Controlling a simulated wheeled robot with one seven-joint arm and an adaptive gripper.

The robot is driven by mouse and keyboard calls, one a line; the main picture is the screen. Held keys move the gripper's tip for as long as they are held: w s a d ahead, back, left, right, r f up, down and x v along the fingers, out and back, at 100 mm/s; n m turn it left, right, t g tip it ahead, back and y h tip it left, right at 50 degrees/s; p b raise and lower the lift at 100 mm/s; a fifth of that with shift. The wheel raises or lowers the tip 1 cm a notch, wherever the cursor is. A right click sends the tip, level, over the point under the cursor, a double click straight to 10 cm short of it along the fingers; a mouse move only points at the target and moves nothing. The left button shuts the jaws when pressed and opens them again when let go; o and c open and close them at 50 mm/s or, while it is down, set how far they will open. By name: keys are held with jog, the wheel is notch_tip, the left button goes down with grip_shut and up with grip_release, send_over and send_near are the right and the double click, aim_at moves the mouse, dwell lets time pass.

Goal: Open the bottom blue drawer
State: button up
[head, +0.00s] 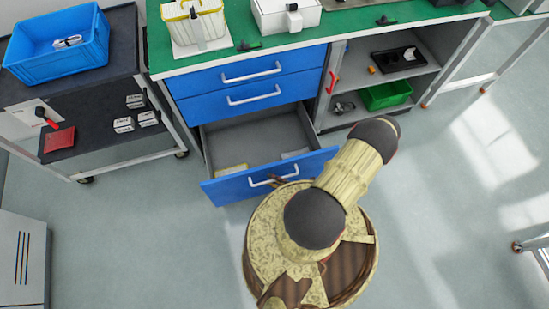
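The bottom blue drawer (232,190) of the workbench is pulled well out, and its grey inside shows. A pale yellowish item (232,170) and a light grey item (295,154) lie in it near the front panel. Its white handle (260,182) is partly covered on the right by a small brown part, which may be the tip of my gripper (280,181). My arm hides the rest there. I cannot tell whether my gripper is open or shut, or whether it touches the handle.
Two blue drawers above, upper (250,70) and middle (252,94), are closed. Right of them are open shelves with a green bin (386,95). A dark cart (95,90) with a blue crate (58,62) stands left. The floor (450,210) to the right is clear.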

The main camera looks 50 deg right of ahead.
jog(key=v, duration=1.2)
dwell(0.6)
